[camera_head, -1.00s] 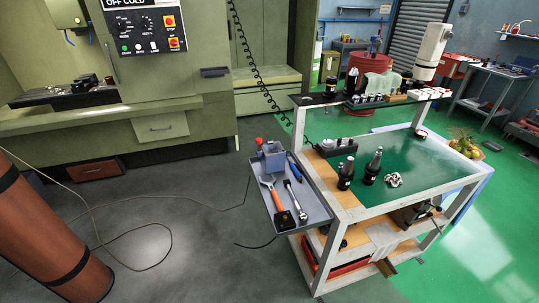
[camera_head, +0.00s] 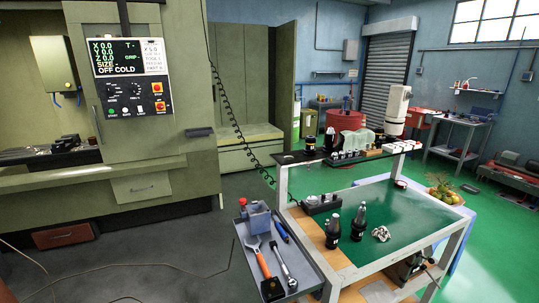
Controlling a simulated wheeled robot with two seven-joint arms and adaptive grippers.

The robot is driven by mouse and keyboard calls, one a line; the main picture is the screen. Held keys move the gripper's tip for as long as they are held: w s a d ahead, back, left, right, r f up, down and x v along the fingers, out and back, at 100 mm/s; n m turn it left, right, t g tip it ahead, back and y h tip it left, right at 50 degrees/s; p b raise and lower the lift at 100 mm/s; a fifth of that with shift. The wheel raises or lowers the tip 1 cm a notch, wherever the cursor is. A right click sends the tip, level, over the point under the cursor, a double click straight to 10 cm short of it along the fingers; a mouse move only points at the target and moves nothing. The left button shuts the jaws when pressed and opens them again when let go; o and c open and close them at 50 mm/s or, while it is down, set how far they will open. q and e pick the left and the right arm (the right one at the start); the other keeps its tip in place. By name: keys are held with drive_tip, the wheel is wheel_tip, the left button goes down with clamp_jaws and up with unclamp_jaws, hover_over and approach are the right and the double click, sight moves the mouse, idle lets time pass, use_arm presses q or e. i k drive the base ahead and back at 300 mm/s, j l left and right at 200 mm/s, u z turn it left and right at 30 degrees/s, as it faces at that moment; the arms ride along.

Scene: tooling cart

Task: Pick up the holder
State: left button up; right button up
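Two dark upright tool holders stand on the green top of the cart (camera_head: 415,212), near its left edge. One holder (camera_head: 332,231) is at the left and the other holder (camera_head: 358,222) is just right of it. Which one the task means, I cannot tell. A small silvery piece (camera_head: 381,234) lies to their right. A black block with round sockets (camera_head: 322,204) sits behind them. Neither of my grippers is in view.
A grey side tray (camera_head: 302,268) on the cart's left carries a blue-grey vise (camera_head: 258,216), an orange-handled wrench (camera_head: 260,257) and other tools. A raised black shelf (camera_head: 300,157) runs along the cart's back. A green machine (camera_head: 150,175) stands left; dark floor lies between.

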sight(332, 231)
drive_tip(key=i+j+z, duration=0.15)
drive_tip(key=j+z, duration=0.2)
drive_tip(key=j, duration=0.75)
drive_tip(key=j+z, duration=0.3)
drive_tip(key=j, duration=0.8)
